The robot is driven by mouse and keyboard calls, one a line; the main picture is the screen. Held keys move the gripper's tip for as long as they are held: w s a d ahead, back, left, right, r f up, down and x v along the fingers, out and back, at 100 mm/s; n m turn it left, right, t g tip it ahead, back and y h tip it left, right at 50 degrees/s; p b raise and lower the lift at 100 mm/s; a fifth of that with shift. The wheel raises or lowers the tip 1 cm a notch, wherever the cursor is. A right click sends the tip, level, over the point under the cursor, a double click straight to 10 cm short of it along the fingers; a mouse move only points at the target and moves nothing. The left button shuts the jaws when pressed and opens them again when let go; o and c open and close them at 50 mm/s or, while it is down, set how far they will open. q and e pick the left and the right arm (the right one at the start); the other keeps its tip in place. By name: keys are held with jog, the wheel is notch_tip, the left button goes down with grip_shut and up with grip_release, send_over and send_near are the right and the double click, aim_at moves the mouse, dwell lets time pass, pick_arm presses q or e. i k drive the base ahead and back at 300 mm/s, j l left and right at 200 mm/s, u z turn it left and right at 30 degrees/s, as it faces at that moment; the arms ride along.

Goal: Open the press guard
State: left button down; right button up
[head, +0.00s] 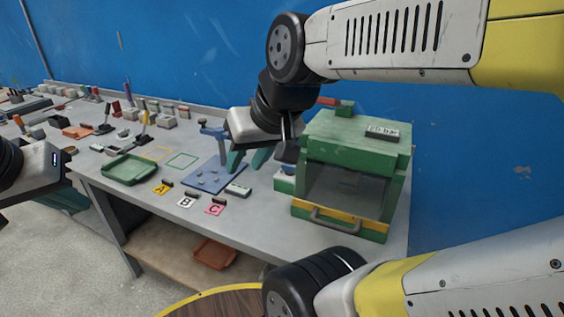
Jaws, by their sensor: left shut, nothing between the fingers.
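The green press (350,136) stands at the right end of the bench. Its guard, a dark see-through front panel (345,187), is down, with a yellow strip and a grey bar handle (335,220) along its lower edge. My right gripper (248,163) hangs to the left of the press, over the bench. Its teal fingers are apart with nothing seen between them, and it does not touch the handle. My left gripper (66,166) is at the far left edge, shut and empty, far from the press; its fingertips are hard to make out.
A blue plate (208,180), a green tray (131,171) and lettered cards A, B (186,202) and C lie left of the press. A display (382,132) sits on the press top. My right arm's links cross the right side. The blue wall (470,150) is close behind.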

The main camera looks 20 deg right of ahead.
aim_at(362, 208)
jog(key=z, duration=1.55)
jog(key=k+z, duration=0.1)
jog(key=k, duration=0.3)
